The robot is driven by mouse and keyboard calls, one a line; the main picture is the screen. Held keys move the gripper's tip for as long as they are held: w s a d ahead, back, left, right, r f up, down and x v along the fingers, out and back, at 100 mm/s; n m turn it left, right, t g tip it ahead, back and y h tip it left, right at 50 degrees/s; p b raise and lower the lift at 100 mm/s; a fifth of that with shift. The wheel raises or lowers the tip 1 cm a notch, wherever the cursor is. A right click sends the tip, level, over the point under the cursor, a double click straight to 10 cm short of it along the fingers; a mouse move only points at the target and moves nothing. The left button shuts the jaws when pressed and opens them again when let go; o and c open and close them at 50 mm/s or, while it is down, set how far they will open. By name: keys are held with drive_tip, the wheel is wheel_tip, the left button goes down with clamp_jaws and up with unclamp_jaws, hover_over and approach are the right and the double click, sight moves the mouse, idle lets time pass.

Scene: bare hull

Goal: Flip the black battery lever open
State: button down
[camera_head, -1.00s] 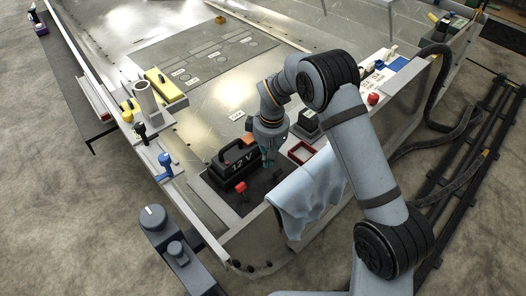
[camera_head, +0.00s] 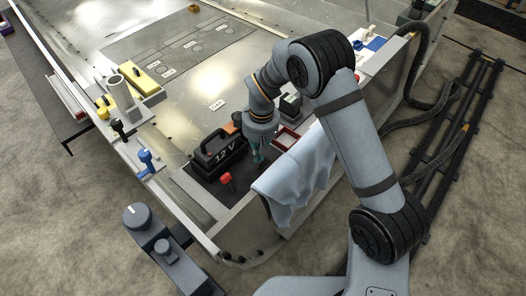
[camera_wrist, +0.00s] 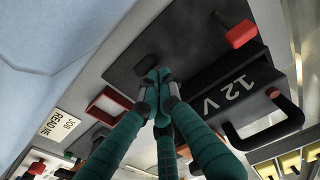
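The black battery (camera_head: 224,152), marked 12 V and with a carrying handle, sits on a dark base plate (camera_head: 204,188). It also shows in the wrist view (camera_wrist: 215,90). A red lever (camera_head: 226,180) stands beside it, also in the wrist view (camera_wrist: 241,33). A small dark rounded piece (camera_wrist: 147,61) on the plate, possibly the black lever, lies just beyond my fingertips. I cannot tell whether they touch it. In the head view it is not discernible near my gripper (camera_head: 259,164). My teal fingers (camera_wrist: 158,84) meet at the tips beside the battery, with nothing visible between them.
A pale blue cloth (camera_head: 292,185) hangs over the hull edge close to my gripper. A red open frame (camera_head: 286,137) lies behind it. Black (camera_head: 118,127) and blue (camera_head: 146,159) levers stand on the left rail. The hull floor behind the battery has clear room.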

drive_tip(key=shift+s+d+f, duration=0.2)
drive_tip(key=shift+s+d, duration=0.1)
drive_tip(key=shift+w+a, duration=0.1)
drive_tip(key=shift+w+a+f, duration=0.1)
drive_tip(key=shift+w+a, duration=0.3)
drive_tip(key=shift+a, duration=0.05)
drive_tip(key=shift+w+a+p, duration=0.1)
drive_tip(key=shift+a+p, duration=0.05)
drive_tip(key=shift+p, duration=0.15)
wheel_tip(320, 180, up, 12)
drive_tip(key=p, duration=0.3)
drive_tip(key=shift+w+a+f+p, duration=0.2)
drive_tip(key=shift+w+a+p, duration=0.15)
drive_tip(key=shift+a, duration=0.1)
drive_tip(key=shift+f, duration=0.15)
